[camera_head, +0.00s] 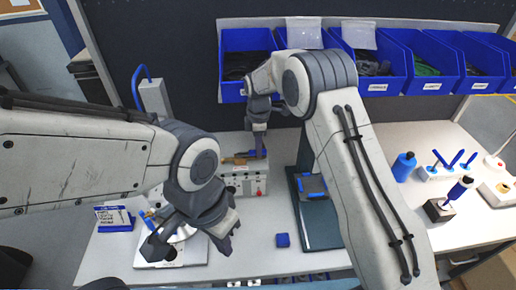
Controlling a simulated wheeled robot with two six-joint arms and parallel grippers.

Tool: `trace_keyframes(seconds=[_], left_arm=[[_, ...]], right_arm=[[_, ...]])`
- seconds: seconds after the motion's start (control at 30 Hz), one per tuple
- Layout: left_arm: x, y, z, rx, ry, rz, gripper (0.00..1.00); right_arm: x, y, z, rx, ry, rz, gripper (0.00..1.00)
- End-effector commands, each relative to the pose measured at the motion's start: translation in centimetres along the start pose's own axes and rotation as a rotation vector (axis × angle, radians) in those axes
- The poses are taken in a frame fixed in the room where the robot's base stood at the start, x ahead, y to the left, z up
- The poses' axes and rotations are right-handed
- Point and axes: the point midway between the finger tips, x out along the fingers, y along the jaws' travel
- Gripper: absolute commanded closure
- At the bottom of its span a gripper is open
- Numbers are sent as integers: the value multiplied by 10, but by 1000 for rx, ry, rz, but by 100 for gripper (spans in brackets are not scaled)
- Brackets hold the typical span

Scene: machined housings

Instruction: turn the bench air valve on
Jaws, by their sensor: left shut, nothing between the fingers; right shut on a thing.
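The bench air valve (240,159) has a brass body and a blue lever (264,152). It sits on top of a light grey box (245,182) with small buttons, towards the back of the bench. My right gripper (259,154) reaches down from above and is shut on the blue lever. The fingers and arm partly hide the lever, so its exact angle is hard to tell. My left gripper (228,240) is shut and empty, over the front left of the bench, apart from the valve.
Blue bins (432,86) line the back. A blue bottle (404,166) stands at right. A sign holder (115,218) stands at left. A white device (160,252) lies under my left gripper.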

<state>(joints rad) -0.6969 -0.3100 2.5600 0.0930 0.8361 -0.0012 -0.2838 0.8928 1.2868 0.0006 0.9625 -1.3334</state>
Motion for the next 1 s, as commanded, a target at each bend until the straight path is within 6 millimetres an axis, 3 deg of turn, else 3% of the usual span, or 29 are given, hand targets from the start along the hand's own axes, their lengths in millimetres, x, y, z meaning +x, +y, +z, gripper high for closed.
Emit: trace_keyframes(seconds=[0.43,0.47,0.5,0.53,0.87,1.0], left_arm=[[0,0,0,0,0,0,100],[0,0,0,0,0,0,100],[0,0,0,0,0,0,100],[0,0,0,0,0,0,100],[1,0,0,0,0,0,100],[8,-1,0,-1,0,0,100]], right_arm=[[-2,3,-1,-12,2,9,100],[-2,3,-1,-12,2,9,66],[-2,3,-1,-11,2,8,50],[-2,2,-1,-11,1,8,46],[-2,1,0,-9,0,4,46],[-16,2,0,-9,1,7,46]])
